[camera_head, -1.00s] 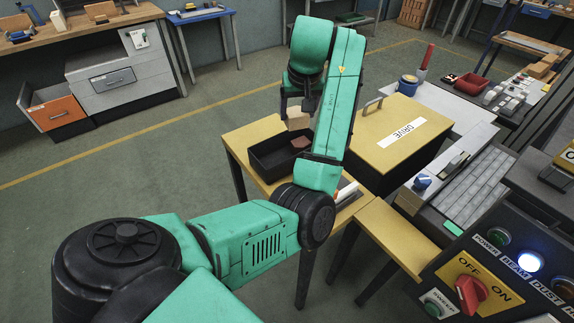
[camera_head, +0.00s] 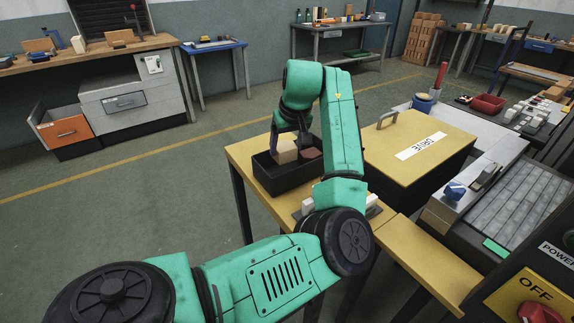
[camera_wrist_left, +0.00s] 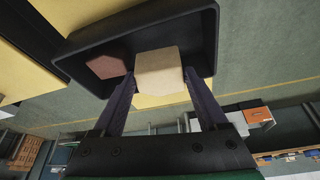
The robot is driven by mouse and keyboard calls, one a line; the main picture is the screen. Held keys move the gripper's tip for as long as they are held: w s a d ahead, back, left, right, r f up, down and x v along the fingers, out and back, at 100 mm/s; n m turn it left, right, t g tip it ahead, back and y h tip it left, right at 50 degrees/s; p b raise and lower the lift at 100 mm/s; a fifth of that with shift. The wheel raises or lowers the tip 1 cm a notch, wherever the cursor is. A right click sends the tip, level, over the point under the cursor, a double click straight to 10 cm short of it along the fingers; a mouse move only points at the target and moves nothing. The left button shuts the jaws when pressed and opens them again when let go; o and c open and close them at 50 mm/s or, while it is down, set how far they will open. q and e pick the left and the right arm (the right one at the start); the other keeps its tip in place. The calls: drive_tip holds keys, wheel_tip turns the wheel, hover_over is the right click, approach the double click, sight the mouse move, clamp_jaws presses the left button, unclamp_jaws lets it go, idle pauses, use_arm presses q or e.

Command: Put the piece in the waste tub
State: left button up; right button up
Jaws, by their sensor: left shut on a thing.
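The piece is a pale beige block (camera_head: 285,153), held between the dark fingers of my left gripper (camera_head: 288,145). In the left wrist view, the gripper (camera_wrist_left: 158,82) is shut on the sides of the block (camera_wrist_left: 158,68). The waste tub (camera_head: 271,182) looks to be the black open tray on the yellow table. The block is over the tub's opening; whether it touches the floor of the tub I cannot tell. A reddish-brown piece (camera_head: 309,154) lies in the tub and shows beside the block in the left wrist view (camera_wrist_left: 106,66). My right gripper is out of view.
A yellow box lid marked DRIVE (camera_head: 415,150) with a handle stands right of the tub. Small pale items (camera_head: 308,207) lie in front of it. A control panel (camera_head: 535,285) is at the lower right. Open green floor (camera_head: 150,225) lies left of the table.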

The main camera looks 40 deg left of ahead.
sight(286, 162)
use_arm(q)
wheel_tip(286, 162, down, 5)
drive_tip(key=shift+f, duration=0.2)
drive_tip(key=o, duration=1.3)
drive_tip(key=shift+f, duration=0.1)
drive_tip(key=v, duration=1.2)
